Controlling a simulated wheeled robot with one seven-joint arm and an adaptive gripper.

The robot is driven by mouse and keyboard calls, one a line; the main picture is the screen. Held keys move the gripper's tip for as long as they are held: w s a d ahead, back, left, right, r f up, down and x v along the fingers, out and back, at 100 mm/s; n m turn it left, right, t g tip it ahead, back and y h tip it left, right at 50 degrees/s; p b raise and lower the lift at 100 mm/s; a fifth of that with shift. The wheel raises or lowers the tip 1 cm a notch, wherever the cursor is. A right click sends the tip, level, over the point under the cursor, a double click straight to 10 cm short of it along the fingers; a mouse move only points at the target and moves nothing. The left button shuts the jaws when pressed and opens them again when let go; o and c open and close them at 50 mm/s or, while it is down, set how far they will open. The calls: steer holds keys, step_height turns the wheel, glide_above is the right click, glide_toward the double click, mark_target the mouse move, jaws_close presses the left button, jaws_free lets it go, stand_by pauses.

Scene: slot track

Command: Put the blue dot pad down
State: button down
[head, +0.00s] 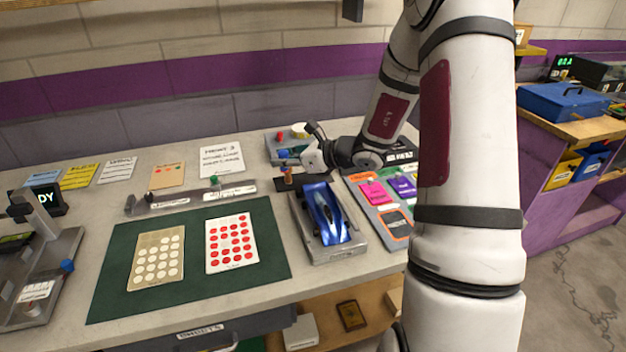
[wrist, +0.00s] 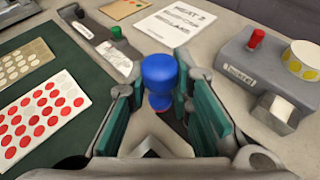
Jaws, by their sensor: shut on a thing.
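The blue dot pad (wrist: 160,78), a rounded blue knob on a narrower neck, stands between the teal-lined fingers of my gripper (wrist: 158,112) in the wrist view. My gripper is shut on it; its lower end is partly hidden by the fingers. In the head view the blue top (head: 283,154) shows just left of my gripper, above the back of the bench. I cannot tell whether its bottom touches the surface.
A grey holder (head: 158,200) with a green-topped pad (head: 215,181) lies to the left. A green mat (head: 195,284) carries two dotted cards. A blue car (head: 326,214) sits on a grey block in front. A grey stand (wrist: 240,65) with a red knob is to the right.

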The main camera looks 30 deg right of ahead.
steer(key=w+d+r+b, duration=0.1)
steer(key=w+d+r, duration=0.1)
steer(key=d, duration=0.9)
steer(key=shift+m+t, duration=0.3)
steer(key=f, duration=0.6)
steer(key=f+b, duration=0.1)
steer(key=f, duration=0.2)
steer(key=shift+s+d+f, duration=0.15)
steer(key=shift+s+d, duration=0.1)
steer(key=shift+d, duration=0.05)
steer(key=shift+f, duration=0.15)
steer(key=c, duration=1.4)
jaws_free()
steer(key=shift+c, duration=0.2)
